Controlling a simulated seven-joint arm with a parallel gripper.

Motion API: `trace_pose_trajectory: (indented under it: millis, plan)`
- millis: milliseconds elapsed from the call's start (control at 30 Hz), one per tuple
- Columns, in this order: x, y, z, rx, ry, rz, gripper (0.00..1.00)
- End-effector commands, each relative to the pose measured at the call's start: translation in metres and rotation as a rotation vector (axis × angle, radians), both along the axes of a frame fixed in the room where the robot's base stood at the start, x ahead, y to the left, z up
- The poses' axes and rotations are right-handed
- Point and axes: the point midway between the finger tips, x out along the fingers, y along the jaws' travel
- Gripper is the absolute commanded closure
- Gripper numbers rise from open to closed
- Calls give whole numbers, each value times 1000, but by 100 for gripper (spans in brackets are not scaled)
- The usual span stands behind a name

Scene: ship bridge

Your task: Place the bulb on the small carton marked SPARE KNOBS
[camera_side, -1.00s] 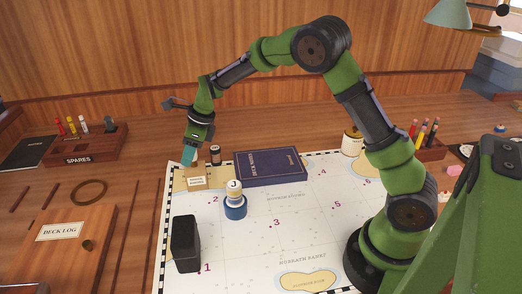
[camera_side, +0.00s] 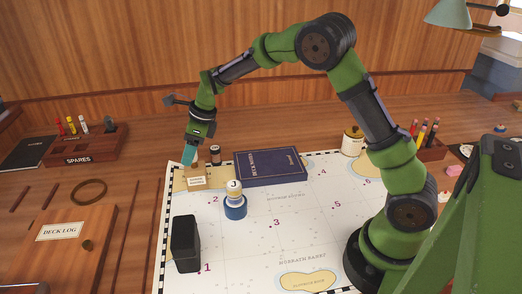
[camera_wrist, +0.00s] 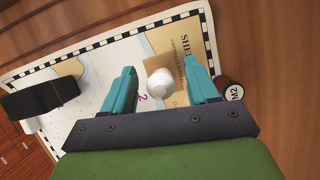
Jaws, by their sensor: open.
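The white bulb (camera_wrist: 165,82) shows in the wrist view between my two teal fingers, with a visible gap to each. Its lower end is hidden. The small tan carton (camera_side: 196,183) with a white label stands at the chart's far left corner in the side view. Its brown top (camera_wrist: 158,62) shows behind the bulb in the wrist view. My gripper (camera_side: 190,156) is open, pointing down just above the carton, with its fingers around the bulb (camera_wrist: 160,88). I cannot tell from the side view exactly how the bulb meets the carton.
A dark battery-like cylinder (camera_side: 215,155) stands close behind the carton. A blue book (camera_side: 270,167) lies to the right. A blue-and-white round piece (camera_side: 234,205) stands nearer the front, and a black box (camera_side: 185,243) is at the chart's left edge. The chart's middle (camera_side: 285,225) is clear.

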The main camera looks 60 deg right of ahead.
Motion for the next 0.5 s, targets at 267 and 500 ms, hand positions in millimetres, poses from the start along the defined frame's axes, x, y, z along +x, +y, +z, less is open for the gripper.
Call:
trace_pose_trajectory:
  millis: [267,500]
  plan:
    - [-18,-14,57,0,-5,-1,41]
    - [-29,-24,92,0,-4,0,41]
